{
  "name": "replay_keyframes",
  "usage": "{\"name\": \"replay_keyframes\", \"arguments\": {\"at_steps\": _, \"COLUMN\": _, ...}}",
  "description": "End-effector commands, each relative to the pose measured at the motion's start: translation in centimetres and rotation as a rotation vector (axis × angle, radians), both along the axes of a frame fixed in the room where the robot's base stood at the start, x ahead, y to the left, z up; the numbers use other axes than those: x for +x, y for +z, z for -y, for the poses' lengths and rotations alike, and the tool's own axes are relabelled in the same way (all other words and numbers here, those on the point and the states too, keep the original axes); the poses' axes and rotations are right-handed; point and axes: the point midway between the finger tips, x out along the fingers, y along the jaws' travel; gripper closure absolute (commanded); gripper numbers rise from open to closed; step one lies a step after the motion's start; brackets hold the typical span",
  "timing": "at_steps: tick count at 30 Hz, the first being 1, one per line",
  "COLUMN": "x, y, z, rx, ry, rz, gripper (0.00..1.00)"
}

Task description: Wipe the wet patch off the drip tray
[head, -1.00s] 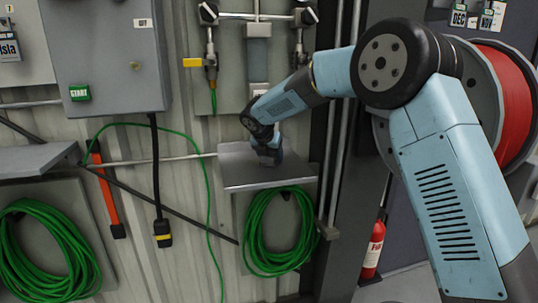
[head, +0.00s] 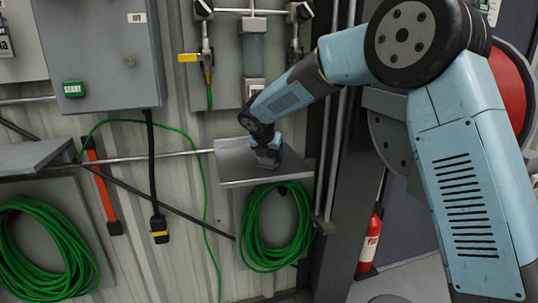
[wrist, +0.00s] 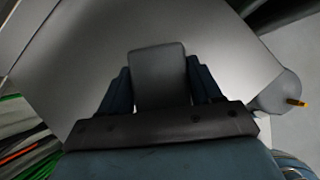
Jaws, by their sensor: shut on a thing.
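The drip tray (head: 232,168) is a flat grey metal shelf on the wall, in the middle of the head view. It also fills much of the wrist view (wrist: 75,50). My gripper (head: 268,160) is low over the right half of the tray, pointing down. In the wrist view my gripper (wrist: 160,85) is shut on a dark grey pad (wrist: 158,72) between its two blue fingers. The pad appears to be at the tray surface, but I cannot tell whether it touches. I cannot make out a wet patch in either view; the gripper hides part of the tray.
A coiled green hose (head: 276,230) hangs just below the tray. A clear bottle (head: 253,50) and valves are mounted above it. A dark post (head: 325,140) stands close on the right. A grey shelf (head: 30,157) and a control box (head: 98,55) are to the left.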

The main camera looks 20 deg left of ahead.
Motion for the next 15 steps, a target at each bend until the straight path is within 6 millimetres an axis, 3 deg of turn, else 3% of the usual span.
{"name": "replay_keyframes", "arguments": {"at_steps": 15, "x": -2.0, "y": 0.1, "z": 1.2, "rx": -0.001, "ry": 0.000, "rz": -0.001, "gripper": 0.63}}
